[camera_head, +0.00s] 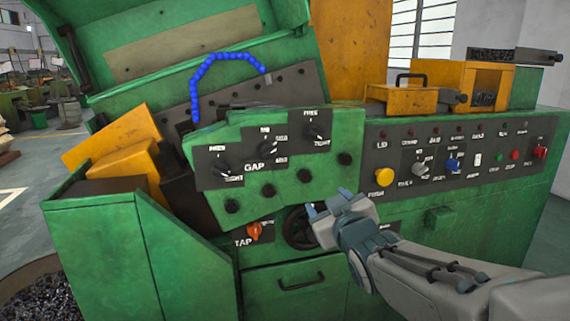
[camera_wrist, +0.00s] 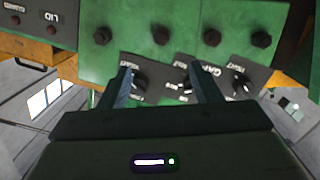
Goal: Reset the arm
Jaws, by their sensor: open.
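My arm (camera_head: 440,270) reaches in from the lower right in the head view. My gripper (camera_head: 328,203) is in front of the green machine's front, just right of the black handwheel (camera_head: 299,228) and below the GAP panel (camera_head: 290,178). In the wrist view the two fingers of my gripper (camera_wrist: 159,72) stand apart with nothing held between them. The dark dial strip (camera_wrist: 215,82) of the GAP panel shows beyond the fingertips, turned over in this view. I cannot tell how far the fingertips are from the panel.
A control panel with a yellow button (camera_head: 384,177) and a blue switch (camera_head: 453,164) lies to the right. An orange tap knob (camera_head: 254,231) is left of the handwheel. A raised green lid (camera_head: 170,45) and a blue beaded hose (camera_head: 225,56) stand above. Open floor (camera_head: 35,180) lies left.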

